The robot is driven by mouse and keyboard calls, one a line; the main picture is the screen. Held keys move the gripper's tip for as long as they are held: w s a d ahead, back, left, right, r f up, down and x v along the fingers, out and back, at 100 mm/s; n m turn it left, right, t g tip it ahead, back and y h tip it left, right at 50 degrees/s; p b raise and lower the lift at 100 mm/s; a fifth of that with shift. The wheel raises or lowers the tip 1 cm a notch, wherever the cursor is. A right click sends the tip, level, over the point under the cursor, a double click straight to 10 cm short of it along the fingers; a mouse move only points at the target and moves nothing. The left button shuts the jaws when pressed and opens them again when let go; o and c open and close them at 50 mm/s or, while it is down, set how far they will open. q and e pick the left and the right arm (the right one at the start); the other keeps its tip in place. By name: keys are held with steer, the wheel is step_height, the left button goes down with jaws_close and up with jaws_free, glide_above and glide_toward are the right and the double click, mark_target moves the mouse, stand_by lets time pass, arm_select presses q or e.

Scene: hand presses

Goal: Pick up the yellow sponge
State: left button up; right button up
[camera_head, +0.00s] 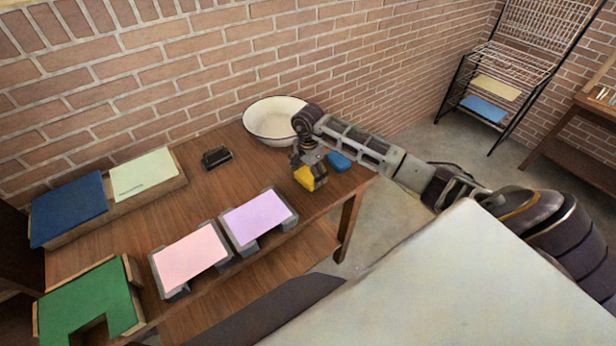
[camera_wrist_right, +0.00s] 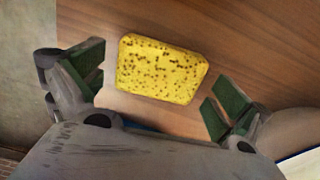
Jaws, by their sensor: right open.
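The yellow sponge (camera_head: 304,179) lies on the wooden table near its right end. In the right wrist view the sponge (camera_wrist_right: 161,69) is a speckled yellow block with rounded corners, slightly tilted in the picture. My right gripper (camera_head: 311,170) is above the sponge and hides part of it in the head view. In the wrist view the right gripper (camera_wrist_right: 160,88) is open, with one green-padded finger on each side of the sponge and a gap to both. Whether the fingers are down at the sponge's height is hard to tell. My left gripper is not in view.
A blue sponge-like block (camera_head: 339,161) lies just right of the yellow sponge. A white basin (camera_head: 268,121) stands behind. A black object (camera_head: 217,157), a purple plate (camera_head: 258,217) and a pink plate (camera_head: 190,258) are to the left. The table's right edge is close.

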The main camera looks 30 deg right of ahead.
steer(key=shift+f, duration=0.75)
steer(key=c, duration=0.6)
